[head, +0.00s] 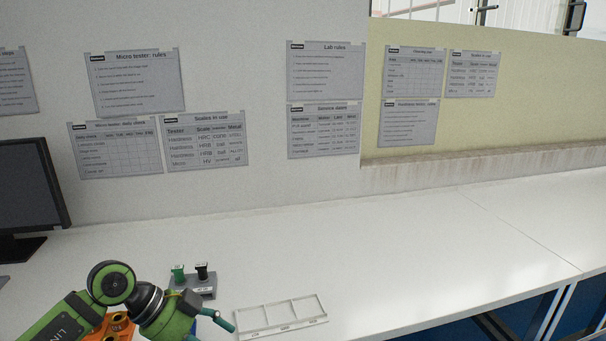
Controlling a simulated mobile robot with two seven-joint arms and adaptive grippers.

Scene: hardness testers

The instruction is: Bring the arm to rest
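A green, jointed arm with black and silver rings, which appears to be my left arm, comes in from the lower left of the head view and bends down at the bottom edge. My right arm and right gripper are not in the picture. A small grey stand (197,287) with a green and a black upright piece is on the white bench (400,250), just beyond the arm. A white compartment tray (282,316) lies to the right of the arm, apart from it. No contents can be made out in it.
An orange object (120,326) is partly hidden behind the arm. A dark monitor (30,195) stands at the left. Paper sheets (135,82) hang on the back wall. The bench is clear toward the right.

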